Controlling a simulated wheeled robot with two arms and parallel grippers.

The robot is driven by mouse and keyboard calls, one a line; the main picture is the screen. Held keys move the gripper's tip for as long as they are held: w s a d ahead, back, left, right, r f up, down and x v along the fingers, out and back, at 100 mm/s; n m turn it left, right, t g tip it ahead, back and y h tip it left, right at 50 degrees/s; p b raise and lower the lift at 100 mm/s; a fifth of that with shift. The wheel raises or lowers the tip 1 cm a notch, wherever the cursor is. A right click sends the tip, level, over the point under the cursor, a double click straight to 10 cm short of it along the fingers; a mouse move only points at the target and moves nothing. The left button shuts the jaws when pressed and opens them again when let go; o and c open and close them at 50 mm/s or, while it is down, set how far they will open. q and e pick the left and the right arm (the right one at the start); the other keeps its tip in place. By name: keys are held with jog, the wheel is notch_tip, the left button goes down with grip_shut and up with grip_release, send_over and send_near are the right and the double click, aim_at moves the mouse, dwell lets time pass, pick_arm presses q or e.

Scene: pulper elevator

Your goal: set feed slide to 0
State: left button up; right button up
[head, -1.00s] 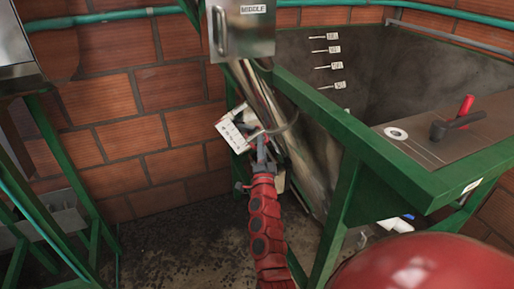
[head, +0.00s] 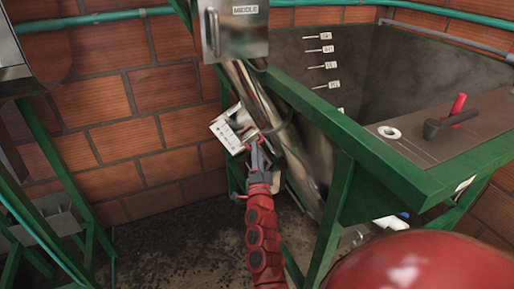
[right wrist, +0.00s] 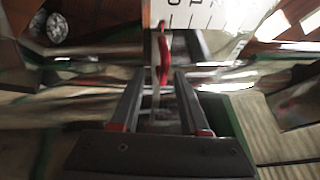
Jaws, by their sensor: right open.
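The feed slide's white scale plate (head: 228,132) with dark marks is on the lower end of the metal elevator chute. It also shows at the top of the right wrist view (right wrist: 205,14), where it reads upside down. A red handle (right wrist: 164,58) stands in front of the scale. My right gripper (head: 256,150) is at the slide, just right of and below the plate. In the right wrist view my gripper (right wrist: 160,92) is open, with the handle ahead of the gap between its fingers. Contact cannot be told. My left gripper is not in view.
A metal box labelled MIDDLE (head: 235,32) is above the slide. A green-framed hopper (head: 370,165) with a black and red lever (head: 445,120) stands close on the right. Another green frame (head: 45,150) is at the left. Open floor (head: 165,245) lies between.

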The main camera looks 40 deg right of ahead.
jog(key=v, duration=1.4)
jog(key=shift+s, duration=0.25)
jog(key=shift+a, duration=0.2)
